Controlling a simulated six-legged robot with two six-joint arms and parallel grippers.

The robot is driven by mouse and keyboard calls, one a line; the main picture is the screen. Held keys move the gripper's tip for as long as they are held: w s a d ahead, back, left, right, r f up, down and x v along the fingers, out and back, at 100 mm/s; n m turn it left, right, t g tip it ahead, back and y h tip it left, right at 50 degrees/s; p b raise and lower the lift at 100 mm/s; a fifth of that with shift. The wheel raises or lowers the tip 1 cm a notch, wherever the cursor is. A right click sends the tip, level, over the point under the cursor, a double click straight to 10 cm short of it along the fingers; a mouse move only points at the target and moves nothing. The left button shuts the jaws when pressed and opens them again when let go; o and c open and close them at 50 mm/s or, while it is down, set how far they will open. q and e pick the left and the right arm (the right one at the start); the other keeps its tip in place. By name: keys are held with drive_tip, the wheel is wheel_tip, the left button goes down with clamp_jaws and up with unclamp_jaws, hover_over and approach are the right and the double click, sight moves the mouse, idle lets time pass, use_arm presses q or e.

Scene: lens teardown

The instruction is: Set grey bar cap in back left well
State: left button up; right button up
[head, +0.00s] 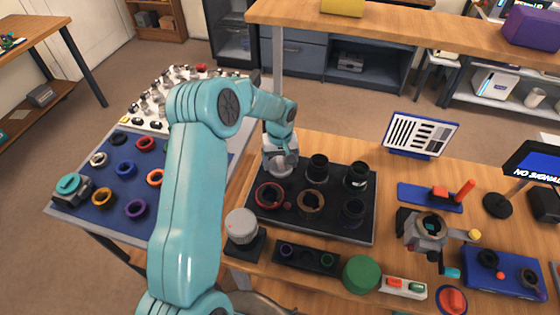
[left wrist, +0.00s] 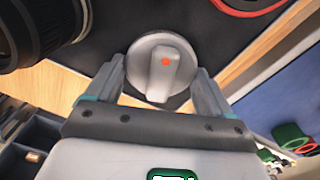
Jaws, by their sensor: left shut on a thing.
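The grey bar cap (left wrist: 163,67) is a round pale grey disc with a raised bar and an orange dot. My left gripper (head: 281,157) is shut on it, with a finger at each side of the disc in the left wrist view (left wrist: 161,78). In the head view the cap (head: 277,168) is at the back left corner of the black tray (head: 290,228), over the back left well. I cannot tell whether it touches the well floor; the gripper partly hides it. My right gripper is not in view.
A black lens barrel (head: 317,168) stands just right of the cap; another (head: 356,176) stands at the back right. A red ring (head: 270,196) is in front. A grey-topped device (head: 242,228) and a green disc (head: 362,273) stand before the tray. A blue mat (head: 115,185) holds several rings.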

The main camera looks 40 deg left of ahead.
sight(281, 161)
use_arm(q)
drive_tip(key=o, duration=0.9)
drive_tip(key=shift+s+d+f, duration=0.2)
drive_tip(key=shift+d+f, duration=0.05)
drive_tip(key=shift+f, duration=0.35)
drive_tip(key=shift+s+a, duration=0.1)
drive_tip(key=shift+a+r, duration=0.1)
drive_tip(key=shift+r, duration=0.3)
drive_tip(key=r, duration=1.1)
drive_tip(key=r+b, duration=0.1)
drive_tip(key=r, duration=0.4)
drive_tip(key=shift+w+r, duration=0.25)
drive_tip(key=shift+r, duration=0.1)
